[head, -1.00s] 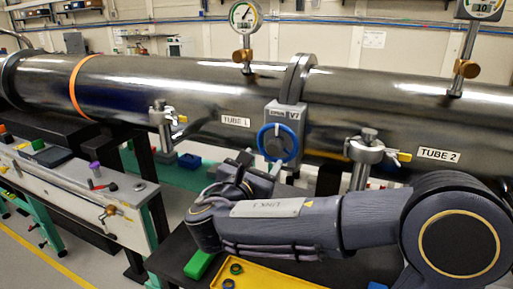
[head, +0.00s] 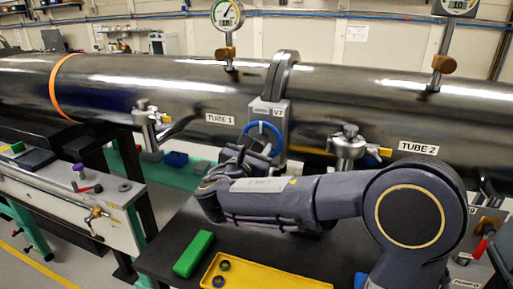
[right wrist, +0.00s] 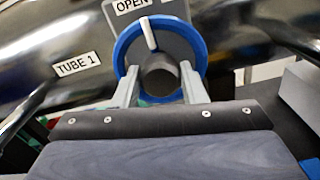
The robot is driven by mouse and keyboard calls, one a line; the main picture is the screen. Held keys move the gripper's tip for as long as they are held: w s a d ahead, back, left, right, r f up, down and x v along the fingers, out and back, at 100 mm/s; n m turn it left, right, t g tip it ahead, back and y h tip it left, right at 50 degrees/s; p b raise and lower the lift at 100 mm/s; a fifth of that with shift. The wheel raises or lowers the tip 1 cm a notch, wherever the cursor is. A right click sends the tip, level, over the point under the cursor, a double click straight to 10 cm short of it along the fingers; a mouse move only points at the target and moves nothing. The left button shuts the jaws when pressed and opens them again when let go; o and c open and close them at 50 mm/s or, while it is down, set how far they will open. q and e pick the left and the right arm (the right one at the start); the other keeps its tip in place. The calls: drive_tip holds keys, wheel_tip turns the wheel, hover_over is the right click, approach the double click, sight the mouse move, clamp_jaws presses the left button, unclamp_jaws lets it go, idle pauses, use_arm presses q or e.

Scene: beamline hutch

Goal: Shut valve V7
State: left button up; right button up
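Valve V7 (head: 270,109) is a grey block on the dark tube, below a flange between the TUBE 1 and TUBE 2 labels. Its blue handwheel (head: 276,130) faces me, partly covered by my right gripper (head: 260,150). In the right wrist view the blue handwheel (right wrist: 122,50) has a grey round hub and a white pointer mark near the top, by an OPEN label. My right gripper (right wrist: 159,88) is open, its two fingers apart over the lower left and lower right of the wheel. I cannot tell whether they touch it. My left gripper is not in view.
A clamp (head: 347,146) stands right of the valve and another clamp (head: 150,122) left of it. Gauges (head: 227,18) rise above the tube. A yellow tray (head: 262,275) with small rings and a green box (head: 194,254) lie on the dark table below my arm.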

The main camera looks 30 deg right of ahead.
drive_tip(key=c, duration=0.3)
drive_tip(key=shift+f+m+b, duration=0.2)
drive_tip(key=shift+m+b, duration=0.2)
drive_tip(key=shift+b, duration=0.4)
drive_tip(key=m+b, duration=0.3)
drive_tip(key=b, duration=0.2)
drive_tip(key=m+b, duration=0.4)
drive_tip(key=b, duration=0.1)
drive_tip(key=shift+f+m, duration=0.2)
drive_tip(key=shift+m, duration=0.1)
drive_tip(key=m+b, duration=1.2)
drive_tip(key=shift+m, duration=0.3)
drive_tip(key=m+b, duration=0.3)
drive_tip(key=m, duration=0.2)
drive_tip(key=shift+f+b, duration=0.1)
drive_tip(key=shift+b, duration=0.25)
drive_tip(key=m+b, duration=0.2)
drive_tip(key=m, duration=0.3)
drive_tip(key=shift+a+b, duration=0.1)
drive_tip(key=shift+b, duration=0.25)
drive_tip(key=m+b, duration=0.2)
drive_tip(key=m, duration=0.2)
drive_tip(key=shift+m, duration=0.4)
drive_tip(key=shift+r, duration=0.2)
